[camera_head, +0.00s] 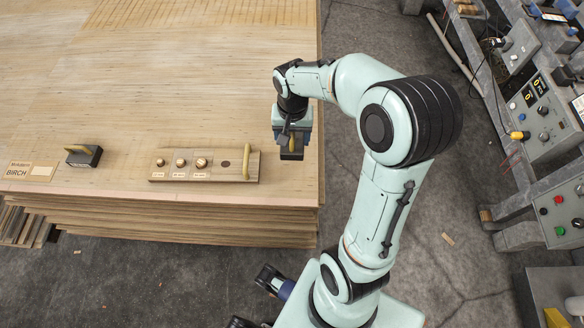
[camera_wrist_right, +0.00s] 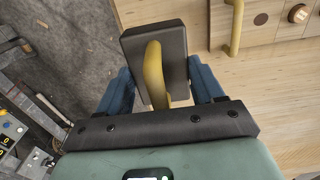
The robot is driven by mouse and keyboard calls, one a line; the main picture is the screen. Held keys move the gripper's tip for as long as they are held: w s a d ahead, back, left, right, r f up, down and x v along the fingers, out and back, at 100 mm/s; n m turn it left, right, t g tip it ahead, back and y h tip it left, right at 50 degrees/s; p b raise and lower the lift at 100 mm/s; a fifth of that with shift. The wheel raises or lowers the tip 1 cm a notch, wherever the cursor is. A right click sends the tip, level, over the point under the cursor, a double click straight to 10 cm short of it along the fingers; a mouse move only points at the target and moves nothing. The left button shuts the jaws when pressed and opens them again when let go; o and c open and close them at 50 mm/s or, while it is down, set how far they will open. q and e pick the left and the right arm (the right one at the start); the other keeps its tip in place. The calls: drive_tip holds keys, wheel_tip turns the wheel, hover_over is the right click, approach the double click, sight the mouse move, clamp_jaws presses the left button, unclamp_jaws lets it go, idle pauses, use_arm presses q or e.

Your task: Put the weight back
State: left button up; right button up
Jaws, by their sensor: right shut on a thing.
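My right gripper (camera_head: 291,140) is shut on a dark block-shaped weight with a yellow handle (camera_head: 292,155), near the right edge of the veneer stack. In the right wrist view, the blue fingers (camera_wrist_right: 160,92) stand either side of the weight (camera_wrist_right: 135,42), its yellow handle between them. A similar dark weight with a yellow handle (camera_head: 84,156) rests on the stack at the left. A blue and black part (camera_head: 270,279) at the bottom may be my left gripper; its jaws cannot be made out.
A wooden board (camera_head: 213,176) with three knobs, a dark round spot and a yellow handle lies on the veneer stack (camera_head: 150,110). A BIRCH label (camera_head: 30,171) lies at the far left. Benches with control boxes (camera_head: 540,115) stand at the right, across grey floor.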

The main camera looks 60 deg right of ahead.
wheel_tip(320, 180, down, 12)
drive_tip(key=shift+f+b, duration=0.15)
drive_tip(key=shift+b, duration=0.85)
drive_tip(key=shift+f+b, duration=0.45)
drive_tip(key=shift+f, duration=1.55)
drive_tip(key=shift+f, duration=0.1)
drive_tip(key=o, duration=1.6)
drive_tip(key=shift+c, duration=0.2)
wheel_tip(320, 180, up, 12)
drive_tip(key=shift+r+p, duration=0.1)
drive_tip(key=shift+p, duration=1.1)
drive_tip(key=shift+s, duration=0.1)
